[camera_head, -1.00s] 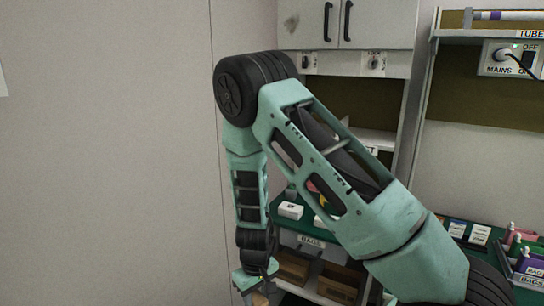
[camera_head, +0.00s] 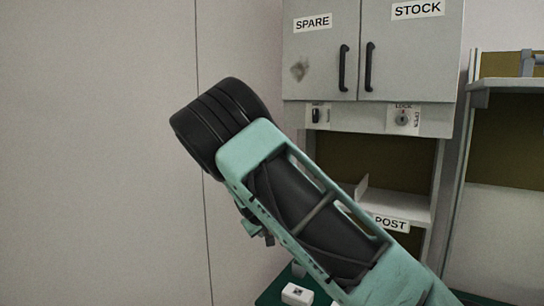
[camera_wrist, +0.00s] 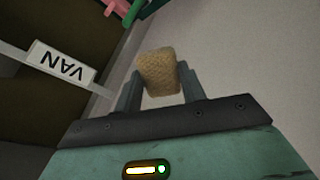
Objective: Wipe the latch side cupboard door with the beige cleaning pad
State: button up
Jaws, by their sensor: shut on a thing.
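The grey cupboard has two doors, the left door labelled SPARE (camera_head: 318,60) and the right door labelled STOCK (camera_head: 415,55). A dark smudge (camera_head: 299,70) marks the left door. Each door has a black handle near the middle seam. Below are a small black fitting (camera_head: 317,115) on the left and a round lock (camera_head: 402,118) marked LOCK and OPEN on the right. In the wrist view my gripper (camera_wrist: 160,82) is shut on the beige cleaning pad (camera_wrist: 158,70), which sticks out past the fingers. My arm hides the gripper and pad in the head view.
An open shelf labelled POST (camera_head: 390,223) lies under the cupboard. A green surface with a white box (camera_head: 297,294) is at the bottom. A plain wall (camera_head: 100,150) fills the left. The wrist view shows a VAN label (camera_wrist: 62,67) close left of the gripper.

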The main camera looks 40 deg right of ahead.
jog(key=w+d+r+h, duration=0.1)
jog(key=r, duration=0.2)
jog(key=w+d+r, duration=0.1)
jog(key=r, duration=0.2)
jog(key=d+r+t+h, duration=0.1)
jog(key=r, duration=0.2)
jog(key=shift+w+r+m+h+p, duration=0.3)
jog(key=shift+w+r+m+p, duration=0.1)
notch_tip(320, 180, up, 14)
jog(key=w+d+m+h+p, duration=0.1)
jog(key=w+d+h, duration=0.1)
jog(key=d+h, duration=0.1)
jog(key=m+h+p, duration=0.2)
jog(key=h, duration=0.2)
send_near(290, 72)
jog(key=shift+p+x, duration=1.9)
jog(key=shift+x, duration=0.25)
jog(key=shift+w, duration=0.1)
jog(key=shift+x, duration=0.85)
